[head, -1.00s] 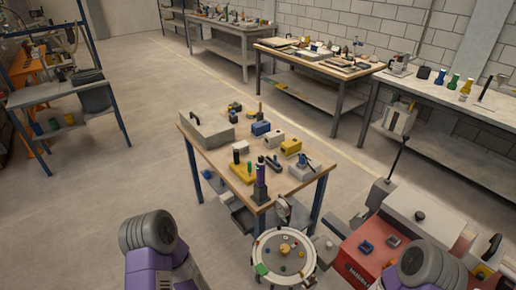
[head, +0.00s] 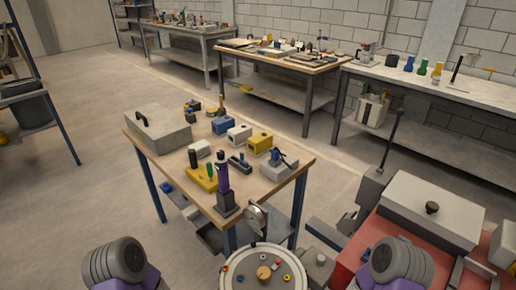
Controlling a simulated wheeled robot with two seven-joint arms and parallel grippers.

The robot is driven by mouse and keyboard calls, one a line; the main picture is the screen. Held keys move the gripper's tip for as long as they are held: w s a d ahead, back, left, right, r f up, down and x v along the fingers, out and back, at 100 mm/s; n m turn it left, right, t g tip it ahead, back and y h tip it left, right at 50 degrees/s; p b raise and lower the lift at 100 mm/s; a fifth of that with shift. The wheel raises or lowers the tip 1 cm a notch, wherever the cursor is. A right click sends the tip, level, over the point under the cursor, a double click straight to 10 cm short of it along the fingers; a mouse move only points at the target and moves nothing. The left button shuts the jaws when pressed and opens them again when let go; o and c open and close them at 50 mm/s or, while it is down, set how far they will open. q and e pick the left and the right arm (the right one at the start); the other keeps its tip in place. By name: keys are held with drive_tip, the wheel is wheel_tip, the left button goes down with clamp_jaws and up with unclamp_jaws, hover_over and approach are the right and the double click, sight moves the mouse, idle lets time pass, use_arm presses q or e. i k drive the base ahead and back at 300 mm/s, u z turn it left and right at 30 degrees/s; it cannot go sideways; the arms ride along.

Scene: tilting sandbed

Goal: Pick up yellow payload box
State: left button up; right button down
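A yellow box (head: 258,142), which looks like the payload box, sits on the wooden-topped table (head: 146,147) toward its far right side. A white box (head: 239,134) is just to its left, and a grey block with a dark lever (head: 280,165) is in front of it to the right. A flat yellow block (head: 202,180) with green and dark pegs also lies on the table, nearer to me. Only grey and purple links of my two arms show at the bottom edge. Neither gripper is in view.
A round white plate with small coloured parts (head: 264,258) stands before the table's near corner. A red machine with a grey lid (head: 430,215) is at right. A large grey case (head: 158,128) covers the table's left end. Floor left of the table is clear.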

sight(259, 144)
drive_tip(key=k, duration=0.5)
drive_tip(key=u, duration=2.15)
drive_tip(key=i, duration=1.4)
drive_tip(key=z, duration=2.5)
